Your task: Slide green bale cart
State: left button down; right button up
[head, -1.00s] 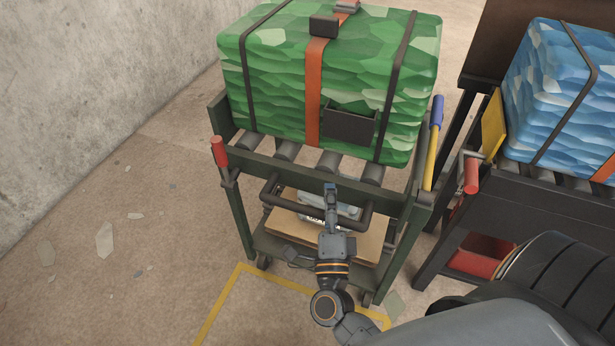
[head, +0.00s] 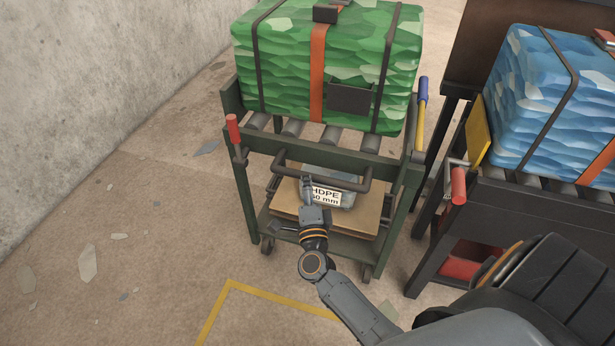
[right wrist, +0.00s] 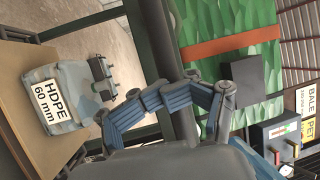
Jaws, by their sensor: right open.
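The green bale cart (head: 335,150) is a dark green roller frame with a wood-topped lower shelf. A strapped green bale (head: 390,45) lies on its rollers. A dark push bar (head: 325,172) sticks out at its near side; a red-gripped lever (head: 233,130) stands at its left corner. My right gripper (head: 307,188) is at the push bar's left part, in front of the grey HDPE box on the shelf. In the right wrist view, its open fingers (right wrist: 178,98) are around or right beside the bar; I cannot tell if they touch. My left gripper is not seen.
A dark cart (head: 540,215) with a blue bale (head: 550,100) stands close on the right. A concrete wall (head: 90,90) is at left. A yellow floor line (head: 265,291) lies nearer than the cart. Floor at left is open, with loose flakes.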

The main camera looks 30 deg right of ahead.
jog(key=shift+s+d+r, duration=0.1)
jog(key=shift+d+r, duration=0.3)
jog(key=shift+r, duration=0.2)
jog(key=shift+c, duration=0.5)
jog(key=shift+s+d+r+h, duration=0.1)
jog(key=shift+d+h, duration=0.05)
jog(key=shift+h, duration=0.15)
grip_shut()
jog(key=shift+o, duration=0.5)
grip_release()
